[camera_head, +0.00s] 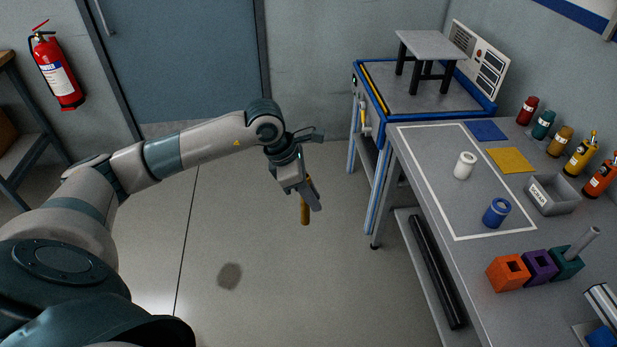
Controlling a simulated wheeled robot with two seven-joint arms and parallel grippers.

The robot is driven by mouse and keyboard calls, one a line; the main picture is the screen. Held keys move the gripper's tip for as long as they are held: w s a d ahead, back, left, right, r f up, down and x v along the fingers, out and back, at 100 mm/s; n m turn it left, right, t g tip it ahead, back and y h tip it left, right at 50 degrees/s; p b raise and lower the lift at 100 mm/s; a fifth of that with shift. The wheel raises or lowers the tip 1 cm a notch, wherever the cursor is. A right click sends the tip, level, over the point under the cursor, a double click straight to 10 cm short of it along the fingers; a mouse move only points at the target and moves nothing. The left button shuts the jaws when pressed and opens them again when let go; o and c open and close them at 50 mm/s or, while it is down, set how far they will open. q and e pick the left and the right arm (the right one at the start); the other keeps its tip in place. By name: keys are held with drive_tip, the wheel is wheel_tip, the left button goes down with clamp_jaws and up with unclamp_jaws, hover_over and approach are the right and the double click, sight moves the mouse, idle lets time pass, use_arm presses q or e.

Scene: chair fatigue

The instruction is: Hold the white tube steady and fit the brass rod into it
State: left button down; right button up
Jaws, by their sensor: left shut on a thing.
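My left gripper (310,198) hangs over the open floor, left of the workbench. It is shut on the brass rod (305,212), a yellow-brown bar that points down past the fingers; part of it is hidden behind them. The rod and the tube are well apart. My right gripper does not show.
Orange (507,274), purple and teal blocks, a grey bin (552,195) and several bottles line the right side. A blue-framed test table (420,95) stands behind. The floor between is clear.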

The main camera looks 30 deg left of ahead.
use_arm(q)
drive_tip(key=s+d+f+m+g+y, duration=0.1)
drive_tip(key=s+d+f+m+g, duration=0.2)
drive_tip(key=m, duration=0.9)
drive_tip(key=s+d+f+m+g+y, duration=0.2)
drive_tip(key=s+d+f+m+g, duration=0.2)
drive_tip(key=s+m, duration=0.5)
drive_tip(key=shift+s+d+f+m+y, duration=0.15)
drive_tip(key=shift+s+d+m+y, duration=0.2)
drive_tip(key=shift+d+m, duration=1.45)
drive_tip(key=shift+a+m, duration=0.4)
